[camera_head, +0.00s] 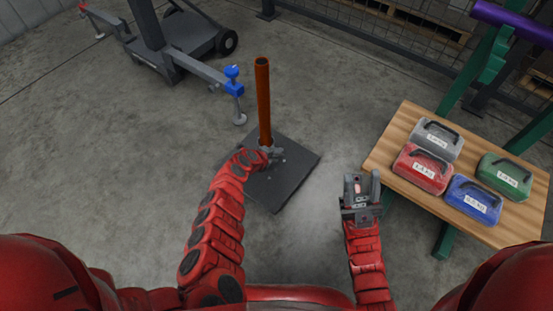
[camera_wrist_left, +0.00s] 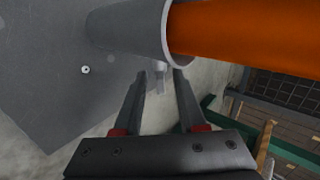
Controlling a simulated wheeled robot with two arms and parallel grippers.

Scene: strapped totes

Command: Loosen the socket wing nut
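A grey socket (camera_wrist_left: 128,26) stands on a dark square base plate (camera_head: 285,185), with an orange-brown pole (camera_head: 262,100) set in it. In the left wrist view, a small grey wing nut (camera_wrist_left: 160,80) sticks out from the socket's side near its rim. My left gripper (camera_head: 268,151) is low beside the socket. Its two fingers (camera_wrist_left: 162,85) point at the socket, with a visible gap between them and the wing nut in or just beyond that gap. I see no clear contact. My right gripper (camera_head: 361,184) is open and empty, left of the wooden table.
A wooden table (camera_head: 400,125) at the right holds grey (camera_head: 437,139), red (camera_head: 422,169), blue (camera_head: 473,200) and green (camera_head: 504,176) cases. A wheeled stand (camera_head: 180,50) with a blue clamp (camera_head: 233,80) is at the upper left. The left floor is clear.

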